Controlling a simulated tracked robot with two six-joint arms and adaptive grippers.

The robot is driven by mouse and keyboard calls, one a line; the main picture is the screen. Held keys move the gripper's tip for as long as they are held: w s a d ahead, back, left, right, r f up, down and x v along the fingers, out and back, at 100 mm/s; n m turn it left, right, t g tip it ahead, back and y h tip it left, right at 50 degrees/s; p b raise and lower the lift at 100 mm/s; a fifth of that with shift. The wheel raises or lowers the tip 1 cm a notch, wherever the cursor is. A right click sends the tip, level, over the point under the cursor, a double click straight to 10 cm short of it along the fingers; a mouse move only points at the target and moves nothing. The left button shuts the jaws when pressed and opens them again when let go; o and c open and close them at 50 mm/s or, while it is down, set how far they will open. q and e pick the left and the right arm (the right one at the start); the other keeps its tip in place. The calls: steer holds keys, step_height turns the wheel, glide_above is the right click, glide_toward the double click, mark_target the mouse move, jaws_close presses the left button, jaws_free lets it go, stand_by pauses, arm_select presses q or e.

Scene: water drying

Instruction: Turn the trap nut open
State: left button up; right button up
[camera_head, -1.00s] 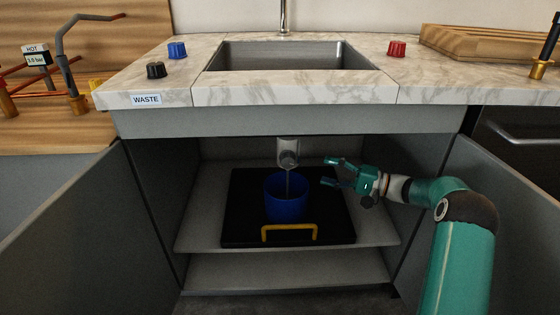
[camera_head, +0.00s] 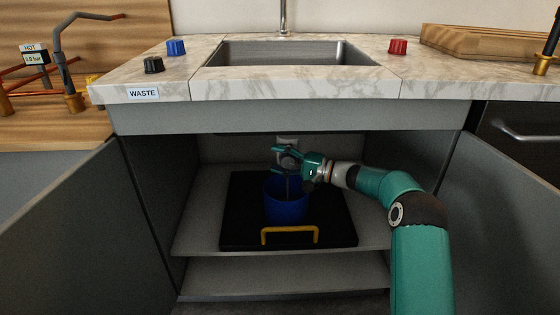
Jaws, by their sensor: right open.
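The trap nut (camera_head: 289,159) is a grey round piece under the sink, at the bottom of a pale fitting (camera_head: 287,141). My right gripper (camera_head: 280,160) is open, with its teal fingers at the nut from the right. Whether the fingers touch the nut I cannot tell, as they partly hide it. A thin grey stream or rod hangs below the nut into a blue bucket (camera_head: 287,209). The bucket stands upright on a black tray (camera_head: 240,220) with a yellow handle (camera_head: 290,230). My left gripper is not in view.
The open cabinet doors stand at the left (camera_head: 60,220) and right (camera_head: 495,210). The sink front (camera_head: 290,118) hangs over the opening. A shelf (camera_head: 205,215) carries the tray. Blue (camera_head: 176,47), black (camera_head: 154,65) and red (camera_head: 398,46) knobs sit on the counter.

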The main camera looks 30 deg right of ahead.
steer(key=c, duration=1)
steer(key=shift+f+n+g+h+p, duration=0.4)
steer(key=shift+n+g+h+p, duration=0.1)
steer(key=shift+g+h+p, duration=0.3)
steer(key=shift+c, duration=0.2)
steer(key=o, duration=1)
steer(key=shift+o, duration=0.2)
steer(key=shift+s+r, duration=0.1)
